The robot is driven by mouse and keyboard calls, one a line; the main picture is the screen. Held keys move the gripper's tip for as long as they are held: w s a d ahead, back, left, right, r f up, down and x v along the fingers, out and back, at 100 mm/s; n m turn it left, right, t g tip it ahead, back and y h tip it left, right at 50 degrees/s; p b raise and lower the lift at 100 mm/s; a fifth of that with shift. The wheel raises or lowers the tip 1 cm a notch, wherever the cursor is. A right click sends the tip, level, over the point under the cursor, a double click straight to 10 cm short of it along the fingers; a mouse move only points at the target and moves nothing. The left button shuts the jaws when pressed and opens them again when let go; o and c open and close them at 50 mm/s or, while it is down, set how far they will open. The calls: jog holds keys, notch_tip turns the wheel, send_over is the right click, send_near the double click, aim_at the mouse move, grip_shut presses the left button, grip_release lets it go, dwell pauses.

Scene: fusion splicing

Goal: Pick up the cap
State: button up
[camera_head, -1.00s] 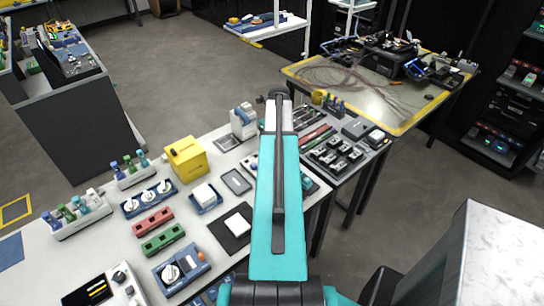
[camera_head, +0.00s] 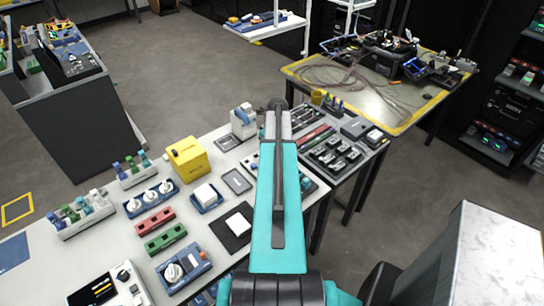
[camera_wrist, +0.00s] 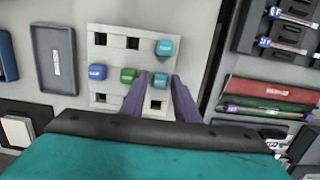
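In the wrist view a pale rack (camera_wrist: 112,57) with square slots holds small caps: a blue cap (camera_wrist: 97,72), a green cap (camera_wrist: 128,75), a teal cap (camera_wrist: 161,80) and another teal cap (camera_wrist: 164,47) at the upper right. My gripper (camera_wrist: 159,80) is open. Its two purple fingers point at the rack, one on each side of the lower teal cap as seen from the wrist. I cannot tell whether they touch it or how far above it they are.
Left of the rack is a grey tray (camera_wrist: 57,62). To the right are a red block (camera_wrist: 262,92) and bins with labelled items. In the head view, a yellow box (camera_head: 187,158) and several holders crowd the white table; a yellow-edged table (camera_head: 365,85) stands behind.

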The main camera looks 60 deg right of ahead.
jog(key=c, duration=0.7)
jog(key=shift+o, duration=0.2)
jog(key=shift+r, duration=0.15)
jog(key=shift+r+b, duration=1)
jog(key=shift+r, duration=0.35)
jog(key=shift+s+a+r, duration=0.1)
jog(key=shift+a+r, duration=0.1)
jog(key=shift+r, duration=0.05)
jog(key=s+a+b, duration=0.5)
jog(key=a+b, duration=0.1)
jog(key=a, duration=0.5)
jog(key=shift+s+a+r, duration=0.35)
jog(key=shift+r, duration=0.1)
jog(key=shift+b, duration=0.55)
